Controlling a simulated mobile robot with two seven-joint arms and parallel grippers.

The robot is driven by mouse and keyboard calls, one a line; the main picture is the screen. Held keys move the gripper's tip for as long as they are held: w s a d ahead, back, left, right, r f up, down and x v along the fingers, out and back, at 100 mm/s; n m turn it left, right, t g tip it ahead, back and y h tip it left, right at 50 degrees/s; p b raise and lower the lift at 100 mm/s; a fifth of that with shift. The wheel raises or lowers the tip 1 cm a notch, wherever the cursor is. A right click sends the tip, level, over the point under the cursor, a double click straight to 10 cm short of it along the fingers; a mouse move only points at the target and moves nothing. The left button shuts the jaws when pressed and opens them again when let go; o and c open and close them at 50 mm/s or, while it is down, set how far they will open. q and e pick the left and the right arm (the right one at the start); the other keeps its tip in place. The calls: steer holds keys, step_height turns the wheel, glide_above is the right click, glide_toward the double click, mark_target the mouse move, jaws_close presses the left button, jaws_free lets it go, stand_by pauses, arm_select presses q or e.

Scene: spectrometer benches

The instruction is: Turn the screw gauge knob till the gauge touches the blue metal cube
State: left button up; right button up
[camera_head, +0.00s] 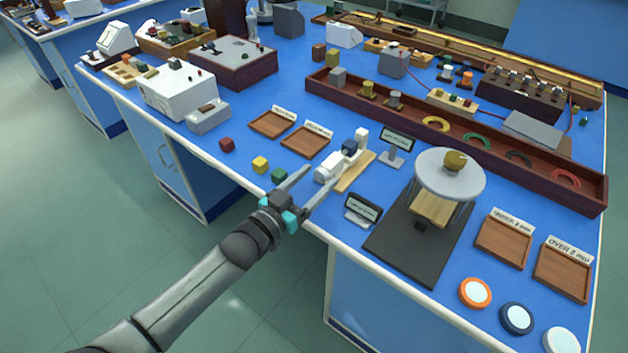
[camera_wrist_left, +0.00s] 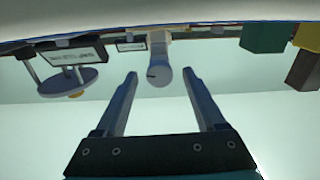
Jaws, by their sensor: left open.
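The screw gauge (camera_head: 334,167) is a white device on a small wooden base (camera_head: 356,172) near the bench's front edge. A dark blue cube (camera_head: 349,147) shows at the gauge; whether the gauge touches it is too small to tell. My left gripper (camera_head: 318,178) is open, its fingers pointing at the near end of the gauge. In the left wrist view, the round grey knob (camera_wrist_left: 159,76) with a dark mark shows beyond and between the two open fingertips (camera_wrist_left: 160,76). No finger visibly touches the knob. My right gripper is out of view.
Red (camera_head: 227,145), yellow (camera_head: 260,164) and green (camera_head: 279,175) cubes lie left of the gripper. A small dark display (camera_head: 363,208) stands close on its right, before a black-based apparatus (camera_head: 410,240).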

arm_select(q)
steer(key=c, duration=0.4)
jaws_close()
